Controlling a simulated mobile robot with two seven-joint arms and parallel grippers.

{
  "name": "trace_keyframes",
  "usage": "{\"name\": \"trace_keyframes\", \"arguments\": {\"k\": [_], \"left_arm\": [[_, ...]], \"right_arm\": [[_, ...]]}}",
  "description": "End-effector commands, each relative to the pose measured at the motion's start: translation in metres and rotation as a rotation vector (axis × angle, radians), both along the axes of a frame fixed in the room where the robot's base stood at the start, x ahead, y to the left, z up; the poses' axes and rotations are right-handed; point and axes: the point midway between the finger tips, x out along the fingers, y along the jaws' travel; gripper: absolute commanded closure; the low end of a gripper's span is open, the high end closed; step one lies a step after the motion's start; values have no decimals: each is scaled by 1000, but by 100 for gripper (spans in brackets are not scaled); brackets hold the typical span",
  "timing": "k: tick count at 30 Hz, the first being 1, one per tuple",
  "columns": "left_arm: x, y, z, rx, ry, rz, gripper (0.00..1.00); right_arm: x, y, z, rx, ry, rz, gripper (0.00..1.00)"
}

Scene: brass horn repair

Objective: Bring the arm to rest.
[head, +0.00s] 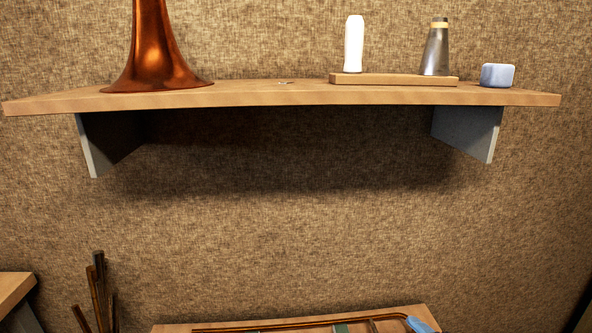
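Neither of my grippers nor any part of my arms shows in the head view. The wall shelf (250,97) fills the upper part of the view. A copper-coloured horn bell (153,55) stands mouth down on its left part. A small wooden board (393,79) on the right part bears a white rounded upright piece (354,45) and a grey tapered cone with a yellowish band (436,50). A pale blue block (497,75) sits at the right end. A tiny item (286,82) lies mid-shelf, too small to make out.
Grey brackets (97,145) and (477,133) hold the shelf. Below, a wooden surface (172,328) bears a bent brass tube (290,323) and a light blue piece (419,325). Upright dark rods (98,290) stand at lower left beside a table corner (14,288). The wall between is bare.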

Motion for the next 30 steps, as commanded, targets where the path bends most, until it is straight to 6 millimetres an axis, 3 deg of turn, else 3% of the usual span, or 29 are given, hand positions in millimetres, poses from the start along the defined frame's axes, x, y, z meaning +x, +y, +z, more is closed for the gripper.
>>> {"name": "trace_keyframes", "arguments": {"k": [5,12,21,25,30], "left_arm": [[-40,-1,-25,-262,192,167,60],[-96,-19,-51,-555,380,312,60],[-150,-34,-59,-698,451,424,60],[-162,-35,-61,-709,467,446,60],[-168,-33,-63,-706,474,451,60]], "right_arm": [[-42,-25,-40,249,274,-233,60],[-120,-43,-92,543,568,-460,60],[-219,-56,-129,722,719,-674,60],[-244,-57,-138,734,756,-714,60],[-253,-58,-141,730,769,-726,60]]}}
